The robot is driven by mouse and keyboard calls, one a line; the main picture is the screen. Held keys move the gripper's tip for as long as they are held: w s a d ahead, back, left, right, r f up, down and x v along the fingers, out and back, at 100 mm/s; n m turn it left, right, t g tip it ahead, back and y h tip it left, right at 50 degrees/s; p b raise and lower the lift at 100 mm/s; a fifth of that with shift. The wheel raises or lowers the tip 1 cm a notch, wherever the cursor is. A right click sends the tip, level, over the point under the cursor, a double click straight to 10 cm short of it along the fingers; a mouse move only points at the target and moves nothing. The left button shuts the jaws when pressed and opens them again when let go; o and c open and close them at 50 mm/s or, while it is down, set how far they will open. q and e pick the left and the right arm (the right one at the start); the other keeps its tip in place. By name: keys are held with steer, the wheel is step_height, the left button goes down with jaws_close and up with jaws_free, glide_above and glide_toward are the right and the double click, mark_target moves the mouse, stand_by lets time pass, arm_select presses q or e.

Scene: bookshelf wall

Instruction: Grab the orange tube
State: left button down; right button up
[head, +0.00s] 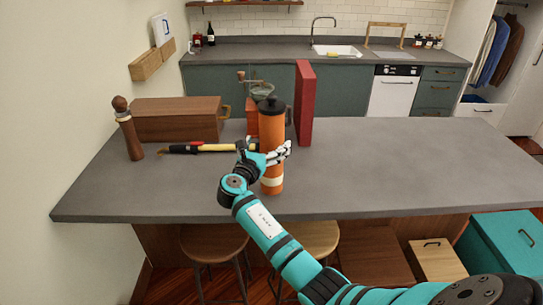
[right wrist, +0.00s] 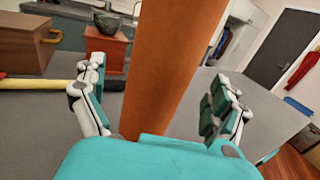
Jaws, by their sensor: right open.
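The orange tube (head: 271,130) stands upright near the middle of the grey counter, with a black top and a pale band low on its side. My right gripper (head: 268,154) is at its lower half and covers part of it. In the right wrist view the tube (right wrist: 168,65) rises between the two spread fingers of the right gripper (right wrist: 162,78). Clear gaps show on both sides of it there, so the gripper is open and does not grip it. The tube's foot is hidden behind the palm in that view. My left gripper is not in view.
On the counter (head: 400,165), a tall red block (head: 305,103) stands close behind right. A grinder (head: 262,89) is behind the tube. A yellow-handled tool (head: 215,147), a wooden box (head: 175,119) and a brown mill (head: 129,130) are left. The counter's right side is clear.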

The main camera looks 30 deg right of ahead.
steer(key=x, duration=0.3)
steer(key=shift+w+d+p, duration=0.2)
steer(key=shift+d+p, duration=0.15)
steer(key=shift+a, duration=0.1)
steer(key=c, duration=1.8)
